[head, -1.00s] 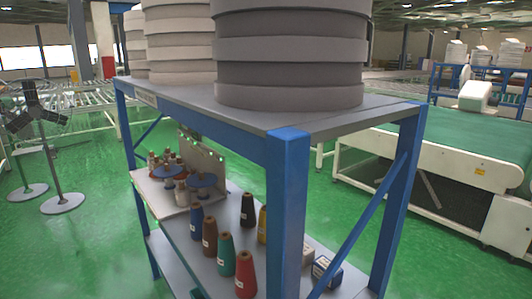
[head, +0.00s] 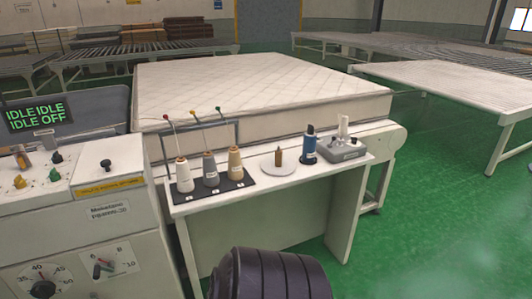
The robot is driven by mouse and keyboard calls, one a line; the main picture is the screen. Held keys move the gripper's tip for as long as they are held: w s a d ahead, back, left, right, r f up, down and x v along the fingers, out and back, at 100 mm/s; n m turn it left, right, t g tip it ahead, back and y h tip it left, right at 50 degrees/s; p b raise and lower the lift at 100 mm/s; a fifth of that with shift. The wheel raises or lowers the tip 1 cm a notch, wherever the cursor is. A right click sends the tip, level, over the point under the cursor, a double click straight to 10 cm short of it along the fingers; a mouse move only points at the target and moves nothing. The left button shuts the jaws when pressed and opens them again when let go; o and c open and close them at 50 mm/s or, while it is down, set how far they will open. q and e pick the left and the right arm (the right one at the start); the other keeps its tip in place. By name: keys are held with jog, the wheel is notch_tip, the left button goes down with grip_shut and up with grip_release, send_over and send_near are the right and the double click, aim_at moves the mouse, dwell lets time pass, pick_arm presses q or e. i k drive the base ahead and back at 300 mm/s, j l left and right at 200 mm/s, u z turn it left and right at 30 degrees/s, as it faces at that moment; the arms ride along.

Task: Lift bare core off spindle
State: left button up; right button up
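On a white side table (head: 265,193) in front of a mattress, a small brown pointed piece (head: 278,156) stands upright on a round white disc (head: 271,168). It looks like the bare core on its spindle; the spindle itself is too small to make out. To the left, a white cone (head: 183,175), a grey cone (head: 210,169) and a tan cone (head: 235,162) stand in a row on a black base (head: 222,189). A dark blue cone (head: 309,144) stands to the right of the disc. Neither of my grippers is in view.
A grey device (head: 341,151) sits at the table's right end. Thin wire guides with coloured tips (head: 192,116) rise behind the cones. A control cabinet (head: 75,235) stands left. The quilted mattress (head: 240,85) lies behind. Green floor (head: 430,225) is open on the right.

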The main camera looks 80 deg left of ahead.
aim_at(278, 158)
jog(key=u, duration=2.7)
jog(key=i+l+u, duration=0.1)
jog(key=u, duration=0.35)
jog(key=i+l+u, duration=0.1)
jog(key=u, duration=0.3)
jog(key=l+u, duration=0.25)
jog(key=u, duration=0.2)
jog(key=i+l, duration=0.05)
